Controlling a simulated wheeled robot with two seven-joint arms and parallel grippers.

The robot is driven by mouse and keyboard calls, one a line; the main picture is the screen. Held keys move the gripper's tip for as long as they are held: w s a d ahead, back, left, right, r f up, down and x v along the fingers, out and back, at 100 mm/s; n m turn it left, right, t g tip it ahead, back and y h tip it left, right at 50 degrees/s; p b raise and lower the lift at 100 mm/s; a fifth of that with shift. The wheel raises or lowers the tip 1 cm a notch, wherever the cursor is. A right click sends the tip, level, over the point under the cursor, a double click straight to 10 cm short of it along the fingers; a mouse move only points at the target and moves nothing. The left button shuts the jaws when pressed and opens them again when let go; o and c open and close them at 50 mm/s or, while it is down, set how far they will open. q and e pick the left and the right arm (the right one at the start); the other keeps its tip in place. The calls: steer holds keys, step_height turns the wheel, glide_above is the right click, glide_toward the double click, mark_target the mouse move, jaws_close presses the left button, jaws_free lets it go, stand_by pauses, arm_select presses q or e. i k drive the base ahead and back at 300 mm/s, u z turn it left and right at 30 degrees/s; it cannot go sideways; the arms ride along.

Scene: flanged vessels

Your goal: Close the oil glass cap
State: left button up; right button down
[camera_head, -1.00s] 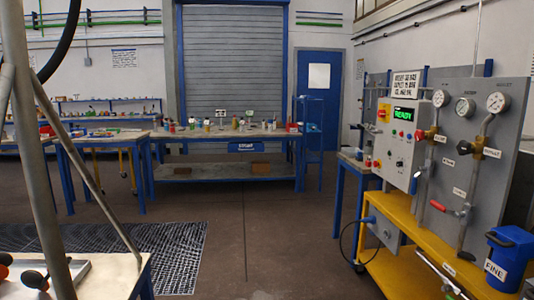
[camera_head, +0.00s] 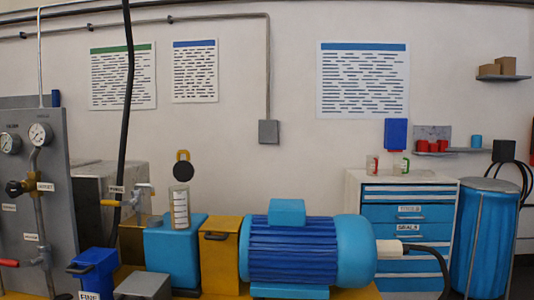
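The oil glass (camera_head: 180,208) is a clear upright cylinder with a pale marked scale. It stands on top of a blue block-shaped housing (camera_head: 172,250) left of the middle. A round dark cap (camera_head: 183,172) with a yellow loop-like part on top shows just above the glass. The cap's flat face is turned toward me and it is not lying flat over the mouth; whether a hinge joins it to the glass is too small to tell. Neither of my grippers is in view.
A blue motor (camera_head: 292,250) stands right of the housing, with a yellow box (camera_head: 218,255) between them. A grey gauge panel (camera_head: 35,200) and a blue bin (camera_head: 92,268) are at left. A blue drawer cabinet (camera_head: 405,230) and blue barrel (camera_head: 482,240) stand at right.

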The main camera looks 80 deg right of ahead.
mark_target(184, 171)
steer(key=z, duration=1.5)
steer(key=i, duration=0.25)
